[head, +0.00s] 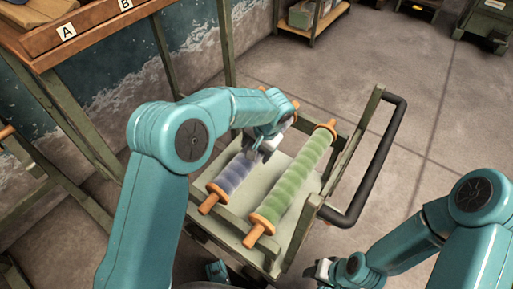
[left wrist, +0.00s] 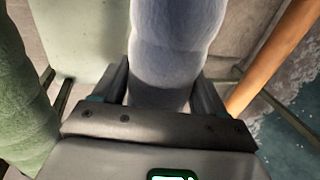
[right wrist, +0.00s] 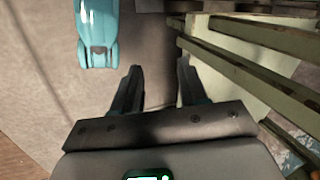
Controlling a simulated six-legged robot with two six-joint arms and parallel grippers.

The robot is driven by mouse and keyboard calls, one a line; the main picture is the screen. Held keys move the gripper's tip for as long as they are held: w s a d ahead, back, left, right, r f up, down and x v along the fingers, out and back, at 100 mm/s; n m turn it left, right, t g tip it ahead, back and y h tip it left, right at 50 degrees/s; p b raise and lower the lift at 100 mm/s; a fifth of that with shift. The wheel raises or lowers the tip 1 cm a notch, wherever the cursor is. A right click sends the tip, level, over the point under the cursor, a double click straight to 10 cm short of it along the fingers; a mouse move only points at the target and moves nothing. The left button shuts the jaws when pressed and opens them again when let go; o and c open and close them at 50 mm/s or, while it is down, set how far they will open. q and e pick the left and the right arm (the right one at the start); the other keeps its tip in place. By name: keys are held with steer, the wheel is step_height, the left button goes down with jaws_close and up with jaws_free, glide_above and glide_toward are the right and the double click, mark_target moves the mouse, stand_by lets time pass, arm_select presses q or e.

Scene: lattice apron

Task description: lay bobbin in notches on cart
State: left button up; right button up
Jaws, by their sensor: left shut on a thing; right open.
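The blue-violet bobbin (head: 233,175) with orange ends lies lengthwise over the left side of the cart (head: 228,232). My left gripper (head: 263,150) is shut around its middle; the wound body also shows between the fingers in the left wrist view (left wrist: 176,45). I cannot tell whether its ends sit in notches or hang just above them. A green bobbin (head: 293,188) with orange ends lies beside it on the right, roughly parallel, and shows at the left edge of the left wrist view (left wrist: 22,115). My right gripper (right wrist: 158,78) is open and empty, low at the front right of the cart.
The cart's black handle (head: 378,160) stands up on the right side. A wooden shelf (head: 75,42) labelled A and B is at the upper left. A low shelf (head: 312,22) stands at the back.

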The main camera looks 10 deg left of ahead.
arm_select(q)
steer(key=o, duration=1.5)
steer(key=shift+r, duration=0.1)
steer(key=p+v, duration=0.5)
steer(key=v, duration=1.1)
steer(key=shift+r+p, duration=0.2)
steer(key=shift+p, duration=0.1)
